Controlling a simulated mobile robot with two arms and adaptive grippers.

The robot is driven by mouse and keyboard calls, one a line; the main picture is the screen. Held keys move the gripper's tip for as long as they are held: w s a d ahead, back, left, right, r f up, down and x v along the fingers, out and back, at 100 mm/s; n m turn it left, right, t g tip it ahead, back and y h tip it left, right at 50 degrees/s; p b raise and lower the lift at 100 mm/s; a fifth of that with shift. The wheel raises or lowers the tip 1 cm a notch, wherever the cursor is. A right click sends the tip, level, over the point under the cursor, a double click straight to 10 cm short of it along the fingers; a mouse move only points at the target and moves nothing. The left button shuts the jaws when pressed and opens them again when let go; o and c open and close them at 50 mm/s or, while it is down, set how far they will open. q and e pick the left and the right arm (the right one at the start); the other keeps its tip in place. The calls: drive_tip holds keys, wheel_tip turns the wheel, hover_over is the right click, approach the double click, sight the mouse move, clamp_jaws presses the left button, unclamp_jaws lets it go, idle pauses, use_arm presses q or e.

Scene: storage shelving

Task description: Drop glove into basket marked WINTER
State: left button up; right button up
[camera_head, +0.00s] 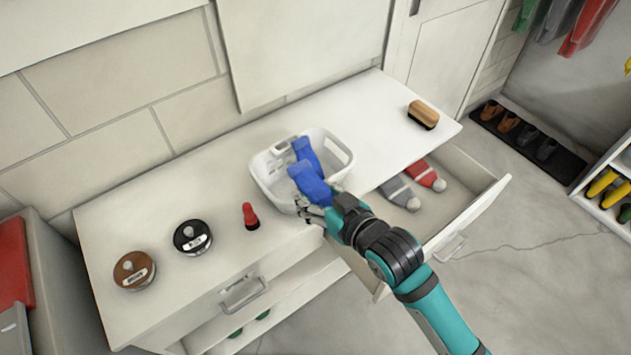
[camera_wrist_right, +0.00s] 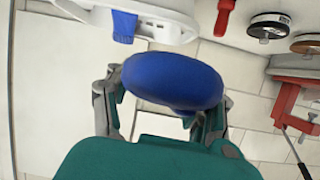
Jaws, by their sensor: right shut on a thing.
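A white basket (camera_head: 343,160) stands on the white cabinet top; its marking cannot be read. It also shows at the top of the right wrist view (camera_wrist_right: 165,22). My right gripper (camera_head: 314,205) is at the basket's near side, shut on a blue glove (camera_head: 309,184). The held glove looks rounded in the right wrist view (camera_wrist_right: 172,80), between the fingers. In the head view it overlaps the basket's near rim; whether it touches the basket is unclear. Another blue piece, seemingly a second glove (camera_head: 306,152), lies in the basket. My left gripper is not in view.
Right of the basket, an open drawer (camera_head: 465,222) holds a grey knit item (camera_head: 397,190) and a red one (camera_head: 425,176). A brush (camera_head: 423,113), a red object (camera_head: 250,216), a black tin (camera_head: 192,237) and a brown tin (camera_head: 134,270) stand on the cabinet top.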

idle(0.3)
drive_tip(key=w+a+r+p, duration=0.1)
drive_tip(key=w+r+p, duration=0.1)
drive_tip(key=w, duration=0.6)
drive_tip(key=w+r+p, duration=0.2)
drive_tip(key=w, duration=0.6)
wheel_tip(320, 180, down, 6)
drive_tip(key=b, duration=0.7)
drive_tip(key=shift+s+a+f, duration=0.1)
drive_tip(key=shift+a, duration=0.05)
drive_tip(key=o, duration=1.4)
drive_tip(key=shift+s, duration=0.1)
